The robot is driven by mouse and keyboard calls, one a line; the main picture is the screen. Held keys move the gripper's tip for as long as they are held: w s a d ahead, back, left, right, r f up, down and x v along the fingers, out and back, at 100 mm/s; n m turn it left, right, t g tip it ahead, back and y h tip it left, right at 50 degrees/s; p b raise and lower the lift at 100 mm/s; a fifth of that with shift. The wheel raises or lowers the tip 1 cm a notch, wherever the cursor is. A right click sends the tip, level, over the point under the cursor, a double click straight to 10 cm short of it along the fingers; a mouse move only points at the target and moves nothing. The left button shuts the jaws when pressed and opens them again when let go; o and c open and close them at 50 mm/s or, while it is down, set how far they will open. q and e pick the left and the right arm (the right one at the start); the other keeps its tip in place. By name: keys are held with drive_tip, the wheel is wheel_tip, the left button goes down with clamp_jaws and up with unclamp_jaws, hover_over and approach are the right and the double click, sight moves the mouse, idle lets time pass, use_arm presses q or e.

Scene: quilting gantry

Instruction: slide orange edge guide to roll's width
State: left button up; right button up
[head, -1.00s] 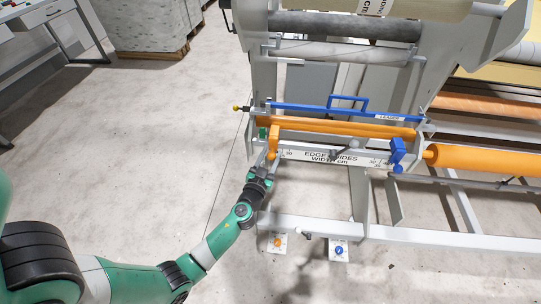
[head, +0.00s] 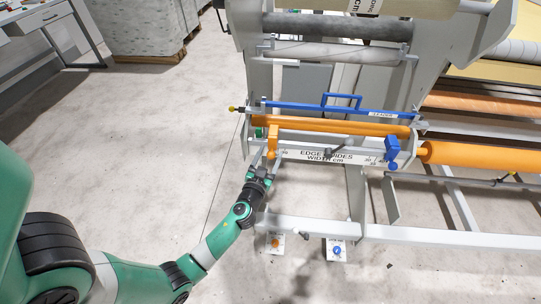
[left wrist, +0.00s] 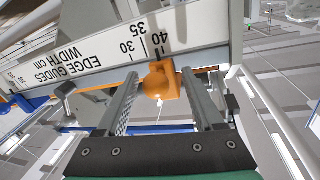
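The orange edge guide (head: 273,145) sits near the left end of the white width scale (head: 325,156). In the left wrist view the orange guide (left wrist: 161,80) stands by the 40 mark of the scale (left wrist: 88,56). My left gripper (head: 266,160) is just below and in front of the guide. In the left wrist view its two fingers (left wrist: 162,95) are apart, one on each side of the guide, with gaps visible on both sides. The blue edge guide (head: 392,150) is near the scale's right end. The right gripper is in neither view.
An orange roller (head: 330,124) and a blue bar with handle marked LEADER (head: 340,107) lie behind the scale. A small lever (head: 335,148) stands mid-scale. A grey lower rail (head: 310,225) and two floor tags (head: 337,250) are below.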

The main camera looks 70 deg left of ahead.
use_arm(q)
drive_tip(key=v, duration=1.1)
drive_tip(key=shift+s+d, duration=0.25)
drive_tip(key=shift+s, duration=0.05)
drive_tip(key=p+x, duration=0.3)
drive_tip(key=x, duration=0.7)
drive_tip(key=shift+w, duration=0.35)
clamp_jaws()
idle(1.0)
